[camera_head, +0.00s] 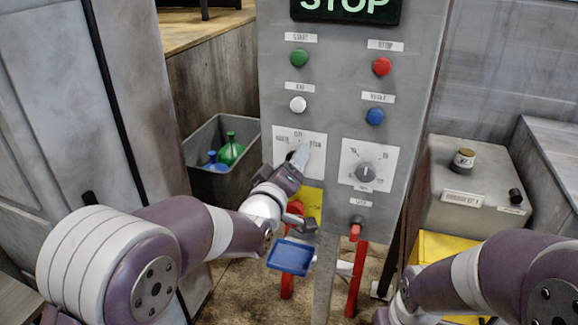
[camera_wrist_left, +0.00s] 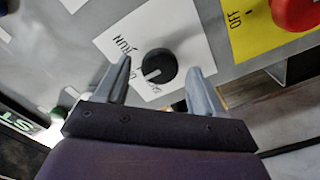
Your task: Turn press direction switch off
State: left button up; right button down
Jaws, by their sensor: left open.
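The press direction switch is a black round knob (camera_wrist_left: 161,66) on a white label plate (camera_head: 284,138) on the grey panel. In the left wrist view its white mark points left, toward a partly hidden label starting with O; "RUN" is above that. My left gripper (camera_head: 300,158) is at the plate in the head view and hides the knob there. In the left wrist view my left gripper (camera_wrist_left: 160,85) is open, one finger on each side of the knob, with gaps showing. Contact cannot be told. My right arm enters at lower right; its gripper is out of view.
A second selector knob (camera_head: 367,172) sits to the right on the panel. Green (camera_head: 299,58), red (camera_head: 382,66), white (camera_head: 298,104) and blue (camera_head: 375,116) buttons are above. A red knob (camera_wrist_left: 297,10) on a yellow plate (camera_wrist_left: 250,30) lies close to my left gripper.

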pick_arm(q)
jog(key=b+v, duration=0.3)
jog(key=v, duration=0.9)
jog(key=shift+s, duration=0.3)
jog(key=shift+a, duration=0.15)
jog(key=s+a+f+m+g+y, duration=0.1)
jog(key=s+a+f+m+g, duration=0.2)
jog(key=f, duration=0.5)
jog(key=s+f+m+g+y, duration=0.2)
jog(key=s+f+m+g, duration=0.1)
jog(key=f+g, duration=0.35)
jog(key=s+a+f+g+y, duration=0.2)
jog(key=s+a+f+g, duration=0.4)
jog(key=s+a+f, duration=0.2)
jog(key=s+a, duration=0.1)
jog(key=a, duration=0.1)
jog(key=shift+s+a+f+m+y, duration=0.25)
jog(key=shift+s+a+m+y, duration=0.05)
jog(key=shift+s+a+m, duration=0.1)
